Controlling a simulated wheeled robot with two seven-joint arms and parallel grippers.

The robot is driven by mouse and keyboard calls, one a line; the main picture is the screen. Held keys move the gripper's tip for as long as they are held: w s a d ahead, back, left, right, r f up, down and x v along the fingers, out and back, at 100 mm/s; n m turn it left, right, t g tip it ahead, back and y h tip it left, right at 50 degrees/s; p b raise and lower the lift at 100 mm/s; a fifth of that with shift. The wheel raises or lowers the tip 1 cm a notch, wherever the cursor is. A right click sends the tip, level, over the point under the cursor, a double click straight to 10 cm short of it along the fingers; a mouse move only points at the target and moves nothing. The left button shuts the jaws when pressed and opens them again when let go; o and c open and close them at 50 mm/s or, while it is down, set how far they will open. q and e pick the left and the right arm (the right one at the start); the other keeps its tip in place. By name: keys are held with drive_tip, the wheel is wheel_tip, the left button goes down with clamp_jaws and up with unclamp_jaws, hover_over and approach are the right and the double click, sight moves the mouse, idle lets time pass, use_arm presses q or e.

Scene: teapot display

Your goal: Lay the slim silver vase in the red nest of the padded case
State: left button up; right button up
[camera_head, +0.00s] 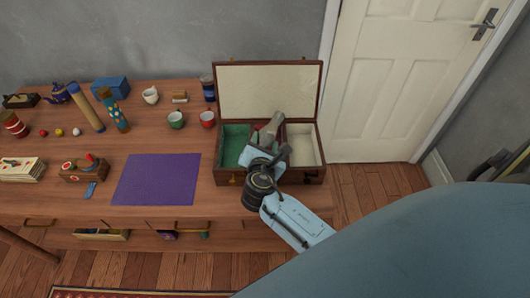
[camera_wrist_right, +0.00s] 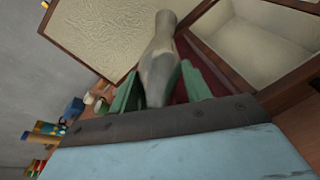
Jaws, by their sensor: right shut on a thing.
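The padded case (camera_head: 270,62) stands open at the right end of the table, its lid raised at the back. It has a green nest (camera_head: 235,140) at left, a cream nest (camera_head: 301,146) at right and a red nest between, mostly hidden by my arm in the head view. In the right wrist view the red nest (camera_wrist_right: 205,72) shows behind the fingers. My right gripper (camera_wrist_right: 155,88) is shut on the slim silver vase (camera_wrist_right: 158,52), with a green finger on each side. The vase (camera_head: 272,124) is over the middle of the case; I cannot tell whether it touches the nest.
A purple mat (camera_head: 157,179) lies left of the case. A green mug (camera_head: 176,120), a red mug (camera_head: 207,119) and a dark blue jar (camera_head: 207,89) stand beside the case. The case's raised lid and walls bound my gripper.

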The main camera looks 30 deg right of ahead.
drive_tip(key=shift+f+b, duration=0.4)
drive_tip(key=shift+f, duration=1.1)
drive_tip(key=shift+f, duration=0.1)
drive_tip(key=shift+f, duration=0.15)
drive_tip(key=o, duration=1.2)
drive_tip(key=shift+s+r, duration=0.15)
drive_tip(key=shift+r, duration=0.1)
drive_tip(key=p+v, duration=0.1)
drive_tip(key=v, duration=1)
drive_tip(key=shift+s+a+r, duration=0.1)
drive_tip(key=shift+s+a, duration=0.2)
drive_tip(key=shift+d, duration=0.1)
